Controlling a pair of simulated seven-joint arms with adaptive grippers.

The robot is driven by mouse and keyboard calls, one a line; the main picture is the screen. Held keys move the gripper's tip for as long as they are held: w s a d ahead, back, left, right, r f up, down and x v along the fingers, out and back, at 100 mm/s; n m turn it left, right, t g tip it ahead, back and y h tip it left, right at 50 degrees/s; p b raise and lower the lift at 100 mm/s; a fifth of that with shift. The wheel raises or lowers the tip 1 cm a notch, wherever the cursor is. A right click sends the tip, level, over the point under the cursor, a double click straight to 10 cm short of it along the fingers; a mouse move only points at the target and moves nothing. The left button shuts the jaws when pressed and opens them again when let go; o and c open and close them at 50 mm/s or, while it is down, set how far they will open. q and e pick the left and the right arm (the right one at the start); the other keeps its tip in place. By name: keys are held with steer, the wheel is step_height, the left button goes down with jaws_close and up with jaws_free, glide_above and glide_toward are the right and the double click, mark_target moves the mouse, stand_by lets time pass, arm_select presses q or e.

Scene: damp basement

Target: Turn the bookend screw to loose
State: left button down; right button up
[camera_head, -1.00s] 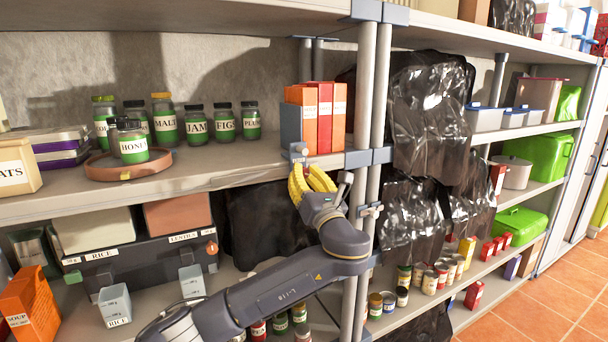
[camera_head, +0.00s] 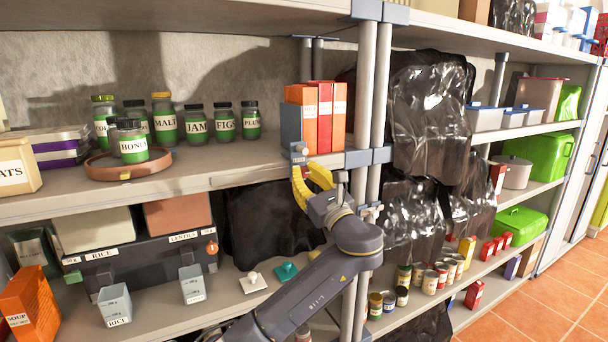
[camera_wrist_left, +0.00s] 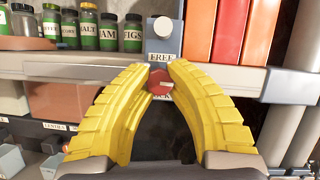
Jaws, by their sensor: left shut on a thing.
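The grey-blue bookend (camera_head: 290,126) stands at the left end of a row of orange and red books on the middle shelf. It also shows in the left wrist view (camera_wrist_left: 164,10), with a pale round knob (camera_wrist_left: 164,27) and a label reading FREE below it. A red screw head (camera_wrist_left: 158,80) sits under that label, near the shelf's front edge. A lower label is mostly hidden. My left gripper (camera_head: 304,171) has yellow ribbed fingers; its tips (camera_wrist_left: 160,74) are shut on the red screw head from the front. My right gripper is not in view.
Orange and red books (camera_head: 325,117) stand beside the bookend. Grey shelf posts (camera_head: 363,90) rise close to the right of my wrist. Labelled jars (camera_head: 196,124) and a brown round tray (camera_head: 128,166) stand to the left. The shelf between jars and bookend is clear.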

arm_select(q)
steer(key=shift+r+n+g+y, duration=0.1)
steer(key=shift+n+g+y, duration=0.45)
steer(key=shift+n, duration=1.15)
steer(key=shift+n+y, duration=0.25)
steer(key=shift+n, duration=0.05)
steer(key=c, duration=1.1)
jaws_free()
steer(key=shift+c, duration=0.2)
steer(key=shift+r, duration=0.1)
step_height(320, 180, up, 10)
steer(key=shift+f, duration=0.1)
